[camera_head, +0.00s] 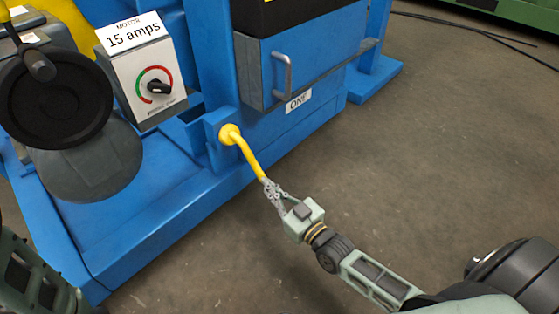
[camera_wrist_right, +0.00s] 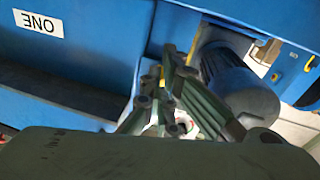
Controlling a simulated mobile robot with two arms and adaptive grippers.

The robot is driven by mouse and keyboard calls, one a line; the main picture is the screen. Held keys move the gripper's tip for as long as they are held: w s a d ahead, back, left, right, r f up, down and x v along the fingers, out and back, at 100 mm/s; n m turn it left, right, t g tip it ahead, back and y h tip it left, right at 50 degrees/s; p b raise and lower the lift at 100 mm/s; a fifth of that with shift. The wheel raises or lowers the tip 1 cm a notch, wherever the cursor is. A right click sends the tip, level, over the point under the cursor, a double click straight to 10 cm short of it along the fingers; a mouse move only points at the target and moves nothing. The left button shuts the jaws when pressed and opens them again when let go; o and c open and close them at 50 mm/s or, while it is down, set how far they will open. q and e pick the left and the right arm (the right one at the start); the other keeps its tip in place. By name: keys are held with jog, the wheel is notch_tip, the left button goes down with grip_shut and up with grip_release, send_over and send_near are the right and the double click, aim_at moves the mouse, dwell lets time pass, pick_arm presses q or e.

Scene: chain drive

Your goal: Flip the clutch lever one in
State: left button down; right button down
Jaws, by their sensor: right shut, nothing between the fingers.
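The yellow clutch lever (camera_head: 248,155) sticks out from a round yellow hub (camera_head: 230,134) on the blue machine, left of the ONE label (camera_head: 298,101). It slants down and to the right. My right gripper (camera_head: 268,187) is shut at the lever's lower end, with nothing between its fingers. The fingertips overlap the lever's end in the head view; I cannot tell if they touch it. In the right wrist view the gripper's fingers (camera_wrist_right: 167,72) show against the machine, with only small bits of yellow near them. My left gripper is not in view.
A motor box with a dial (camera_head: 152,82) and a 15 amps sign stands at the upper left. A drawer front with a metal handle (camera_head: 283,76) is above the label. The concrete floor (camera_head: 440,130) to the right is clear, apart from a dark cable at the back.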

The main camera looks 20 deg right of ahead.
jog(key=w+a+f+b, duration=0.2)
jog(key=w+f+b, duration=0.1)
jog(key=w+f, duration=0.3)
jog(key=shift+w+a+f, duration=0.2)
jog(key=shift+a+f, duration=0.15)
dwell(0.5)
jog(key=shift+w, duration=0.1)
dwell(0.5)
jog(key=v, duration=1.2)
